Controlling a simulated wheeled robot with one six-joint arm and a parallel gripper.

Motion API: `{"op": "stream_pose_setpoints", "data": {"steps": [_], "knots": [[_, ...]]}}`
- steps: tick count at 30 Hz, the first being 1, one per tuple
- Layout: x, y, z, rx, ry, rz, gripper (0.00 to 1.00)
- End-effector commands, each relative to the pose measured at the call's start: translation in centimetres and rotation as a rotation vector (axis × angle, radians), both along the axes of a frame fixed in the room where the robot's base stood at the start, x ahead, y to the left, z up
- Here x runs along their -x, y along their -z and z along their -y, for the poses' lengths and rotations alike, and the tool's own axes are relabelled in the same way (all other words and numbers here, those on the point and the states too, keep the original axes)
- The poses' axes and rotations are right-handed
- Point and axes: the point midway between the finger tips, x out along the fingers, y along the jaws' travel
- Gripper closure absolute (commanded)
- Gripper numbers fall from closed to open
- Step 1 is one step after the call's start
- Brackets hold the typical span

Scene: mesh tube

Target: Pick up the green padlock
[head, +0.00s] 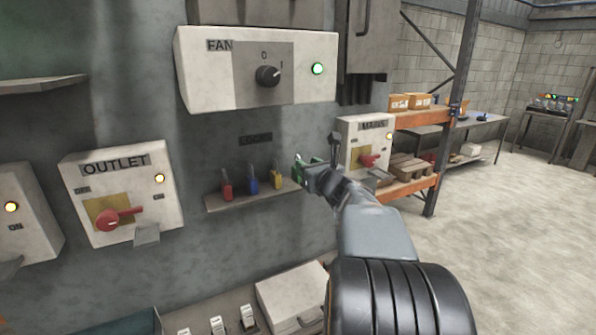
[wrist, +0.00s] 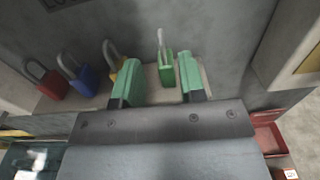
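The green padlock (wrist: 166,70) stands upright on the small shelf, its pale shackle pointing up, in the wrist view. My gripper (wrist: 159,63) is open, with one green finger on each side of the padlock and a visible gap to both. In the head view my gripper (head: 306,172) is at the right end of the shelf. There the green padlock cannot be told apart from the green fingers.
The shelf (head: 226,204) also holds a red padlock (head: 226,188), a blue padlock (head: 252,184) and a yellow padlock (head: 276,180). The yellow one (wrist: 124,76) is close beside my left finger. A switch box (head: 362,140) is at right.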

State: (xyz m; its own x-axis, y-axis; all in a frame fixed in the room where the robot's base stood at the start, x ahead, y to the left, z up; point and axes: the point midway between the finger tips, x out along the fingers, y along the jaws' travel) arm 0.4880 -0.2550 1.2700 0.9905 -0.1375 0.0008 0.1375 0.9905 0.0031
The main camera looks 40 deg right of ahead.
Motion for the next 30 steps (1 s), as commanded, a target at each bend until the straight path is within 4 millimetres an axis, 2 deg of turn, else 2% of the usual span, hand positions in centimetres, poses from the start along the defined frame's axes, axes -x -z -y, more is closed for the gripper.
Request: {"op": "stream_pose_setpoints", "data": {"steps": [3, 8, 18, 22, 29, 30], "knots": [[-1.1, 0.0, 0.1, 0.001, -0.002, -0.001, 0.63], [-1.8, -0.1, 0.2, 0.001, -0.002, -0.001, 0.63], [-5.9, -0.1, 0.9, 0.002, -0.003, -0.002, 0.63], [-6.6, -0.1, 1.0, 0.002, -0.003, -0.001, 0.63], [-6.7, 0.0, 1.0, 0.003, -0.002, -0.001, 0.63], [-6.7, 0.0, 1.0, 0.003, -0.002, -0.001, 0.65]]}}
